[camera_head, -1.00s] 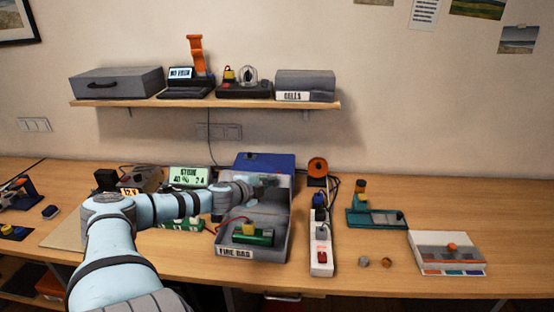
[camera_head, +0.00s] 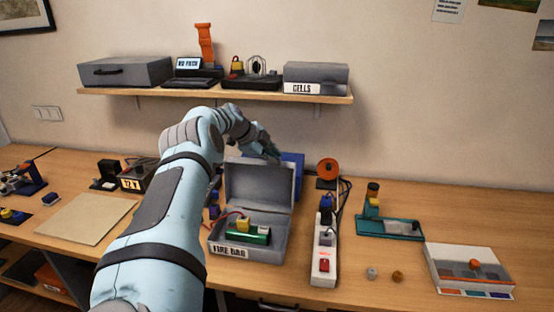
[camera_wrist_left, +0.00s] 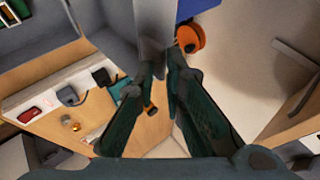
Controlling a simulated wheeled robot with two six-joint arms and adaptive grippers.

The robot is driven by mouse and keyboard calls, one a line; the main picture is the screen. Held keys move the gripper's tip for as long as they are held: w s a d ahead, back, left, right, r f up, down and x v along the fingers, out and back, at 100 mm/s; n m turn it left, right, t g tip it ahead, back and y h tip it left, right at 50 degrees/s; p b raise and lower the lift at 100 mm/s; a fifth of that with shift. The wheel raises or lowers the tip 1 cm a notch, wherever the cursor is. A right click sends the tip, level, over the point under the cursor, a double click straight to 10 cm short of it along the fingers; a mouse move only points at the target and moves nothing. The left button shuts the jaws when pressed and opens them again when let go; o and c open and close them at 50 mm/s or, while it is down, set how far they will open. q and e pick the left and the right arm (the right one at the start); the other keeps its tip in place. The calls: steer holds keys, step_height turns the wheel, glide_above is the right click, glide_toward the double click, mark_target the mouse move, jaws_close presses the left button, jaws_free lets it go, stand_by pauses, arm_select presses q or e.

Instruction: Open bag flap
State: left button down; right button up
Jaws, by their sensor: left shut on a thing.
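The grey fire bag (camera_head: 248,250) stands on the table like an open box, its label facing front. Its grey flap (camera_head: 258,185) stands up at the back, raised off the box. A green battery (camera_head: 248,235) with a yellow connector lies inside. My left gripper (camera_head: 270,153) is at the flap's top edge, partly hidden by the flap and my arm. In the left wrist view, the fingers (camera_wrist_left: 160,75) are closed about a grey edge of the flap (camera_wrist_left: 151,30). My right gripper is not in view.
A white power strip (camera_head: 323,262) stands right of the bag, with an orange spool (camera_head: 327,169) behind it. A blue case (camera_head: 292,172) is behind the flap. A teal tray (camera_head: 390,228) and a white box (camera_head: 468,268) are further right. A wooden shelf (camera_head: 215,95) hangs above.

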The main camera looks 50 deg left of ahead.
arm_select(q)
steer(key=shift+s+d+f+g, duration=0.25)
steer(key=shift+s+f+g, duration=0.05)
steer(key=shift+s+f, duration=0.2)
steer(key=c, duration=1.8)
jaws_free()
steer(key=shift+a, duration=0.1)
steer(key=shift+w+a+f, duration=0.2)
steer(key=shift+a, duration=0.15)
steer(key=shift+w+a+f, duration=0.15)
steer(key=shift+a, duration=0.2)
steer(key=v, duration=1.2)
steer(key=shift+s+d+r, duration=0.1)
steer(key=shift+d+r, duration=0.05)
steer(key=shift+r, duration=0.05)
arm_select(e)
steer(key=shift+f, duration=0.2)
arm_select(q)
steer(key=shift+s, duration=0.1)
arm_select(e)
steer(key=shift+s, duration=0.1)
